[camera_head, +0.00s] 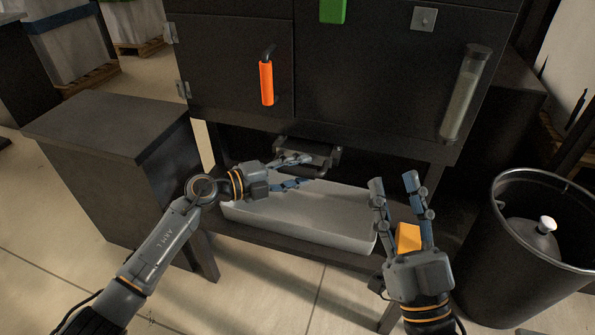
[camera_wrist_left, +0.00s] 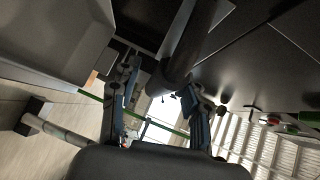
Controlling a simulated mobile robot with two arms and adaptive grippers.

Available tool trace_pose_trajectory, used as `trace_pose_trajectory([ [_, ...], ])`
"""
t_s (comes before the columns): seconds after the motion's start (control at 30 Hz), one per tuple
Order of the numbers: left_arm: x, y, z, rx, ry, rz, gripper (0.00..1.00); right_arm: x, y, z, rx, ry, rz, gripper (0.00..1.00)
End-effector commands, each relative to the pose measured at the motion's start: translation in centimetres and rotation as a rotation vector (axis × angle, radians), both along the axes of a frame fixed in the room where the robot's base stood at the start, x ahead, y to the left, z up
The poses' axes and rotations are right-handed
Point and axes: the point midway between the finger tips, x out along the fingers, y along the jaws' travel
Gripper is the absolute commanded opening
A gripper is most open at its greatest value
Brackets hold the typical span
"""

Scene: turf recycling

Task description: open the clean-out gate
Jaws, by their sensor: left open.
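A dark grey gate-like part (camera_head: 308,150) with a bar at its front sits under the machine, above the tray; I take it for the clean-out gate. My left gripper (camera_head: 305,171) is open in front of it, its fingers pointing right, close to the bar. In the left wrist view, a dark rounded bar (camera_wrist_left: 196,45) reaches down toward the space between the open left fingers (camera_wrist_left: 165,88); I cannot tell whether they touch it. My right gripper (camera_head: 394,183) is open and empty, fingers pointing up, over the tray's right end.
A pale grey tray (camera_head: 300,222) lies below the gate. An orange handle (camera_head: 266,83) is on the machine's left door. A yellow-orange block (camera_head: 408,238) shows behind my right gripper. A black bin (camera_head: 530,285) stands at right, a dark side table (camera_head: 110,130) at left.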

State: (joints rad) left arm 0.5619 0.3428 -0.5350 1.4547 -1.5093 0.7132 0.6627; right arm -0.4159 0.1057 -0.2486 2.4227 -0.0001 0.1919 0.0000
Motion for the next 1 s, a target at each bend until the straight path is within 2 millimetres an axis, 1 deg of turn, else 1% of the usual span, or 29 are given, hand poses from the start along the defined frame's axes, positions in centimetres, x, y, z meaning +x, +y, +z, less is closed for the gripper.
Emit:
trace_pose_trajectory([
  [0.03,0.0,0.0,0.0,0.000,0.000,0.000,0.46,0.0,0.0,0.0,0.000,0.001,0.000,0.40],
  [0.07,0.0,0.0,0.0,0.000,0.000,0.000,0.42,0.0,0.0,0.0,0.000,0.001,0.000,0.40],
  [0.1,0.0,0.0,0.0,0.000,0.000,0.000,0.34,0.0,0.0,0.0,0.000,0.001,0.000,0.40],
  [0.17,0.0,0.0,0.0,0.000,0.000,0.000,0.21,0.0,0.0,0.0,0.000,0.001,0.000,0.40],
  [0.2,0.0,0.0,0.0,0.000,0.000,0.000,0.13,0.0,0.0,0.0,-0.001,0.002,0.000,0.40],
  [0.27,0.0,0.0,0.0,0.000,0.000,0.000,0.01,0.0,0.0,0.0,-0.001,0.002,0.000,0.40],
  [0.6,-0.2,0.1,0.0,0.001,0.000,0.000,0.00,0.3,0.0,-0.2,-0.007,0.024,-0.001,0.40],
  [0.77,-0.9,0.3,0.1,0.001,0.001,-0.001,0.00,1.6,0.0,-2.5,-0.050,0.175,-0.011,0.40],
  [0.9,-1.6,0.5,0.1,0.000,0.001,-0.001,0.00,2.6,-0.1,-5.1,-0.092,0.328,-0.020,0.40],
  [1.0,-2.1,0.7,0.0,0.002,0.001,0.000,0.00,2.9,-0.3,-7.1,-0.121,0.438,-0.025,0.40],
])
